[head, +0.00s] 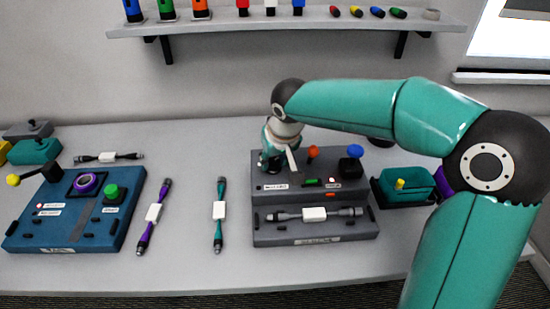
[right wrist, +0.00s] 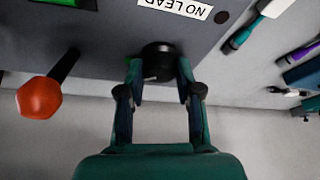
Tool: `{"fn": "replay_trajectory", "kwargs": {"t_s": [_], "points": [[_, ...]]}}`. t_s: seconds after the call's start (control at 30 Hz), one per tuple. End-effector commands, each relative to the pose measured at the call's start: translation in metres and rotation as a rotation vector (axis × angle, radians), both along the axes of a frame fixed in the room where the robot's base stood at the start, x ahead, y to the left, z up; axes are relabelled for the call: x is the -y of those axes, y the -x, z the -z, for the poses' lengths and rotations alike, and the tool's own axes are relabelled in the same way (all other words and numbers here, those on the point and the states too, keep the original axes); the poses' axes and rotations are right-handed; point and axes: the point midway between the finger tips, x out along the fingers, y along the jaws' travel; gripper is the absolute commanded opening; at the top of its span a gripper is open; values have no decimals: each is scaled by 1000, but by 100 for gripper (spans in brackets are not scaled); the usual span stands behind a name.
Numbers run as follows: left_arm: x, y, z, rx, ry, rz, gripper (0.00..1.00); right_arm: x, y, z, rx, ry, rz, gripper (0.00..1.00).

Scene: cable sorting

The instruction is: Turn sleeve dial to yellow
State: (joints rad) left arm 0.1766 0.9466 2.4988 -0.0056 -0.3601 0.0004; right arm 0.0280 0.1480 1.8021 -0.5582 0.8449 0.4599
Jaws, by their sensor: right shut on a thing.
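A grey two-step station (head: 262,222) stands on the table, right of the middle in the head view. My right gripper (head: 278,162) reaches down onto the left end of its upper step. In the right wrist view my right gripper (right wrist: 160,76) has its two fingers on either side of a round black dial (right wrist: 157,58), shut on it. The dial is hidden by the gripper in the head view. No yellow mark or pointer on the dial can be made out. My left gripper is in neither view.
On the station, an orange-tipped lever (head: 313,152) stands close right of my gripper, also large in the right wrist view (right wrist: 40,99); a blue knob (head: 355,151) is farther right. A blue station (head: 120,215) and loose cables (head: 219,190) lie left. A shelf (head: 220,27) hangs behind.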

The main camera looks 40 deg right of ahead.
Motion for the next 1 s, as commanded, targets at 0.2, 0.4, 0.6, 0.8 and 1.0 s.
{"fn": "replay_trajectory", "kwargs": {"t_s": [0.2, 0.4, 0.6, 0.8, 1.0], "points": [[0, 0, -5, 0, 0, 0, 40, 2, 0, -1, 0, 1, -98, 0], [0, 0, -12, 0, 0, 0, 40, 3, 1, -2, -1, -1, -253, 0], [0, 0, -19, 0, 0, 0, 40, 4, 0, -1, 0, -3, -439, 0], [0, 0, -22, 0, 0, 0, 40, 6, 0, -1, 0, -3, -626, 0], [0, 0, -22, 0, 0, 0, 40, 7, 0, 0, -1, -3, -794, 0]]}}
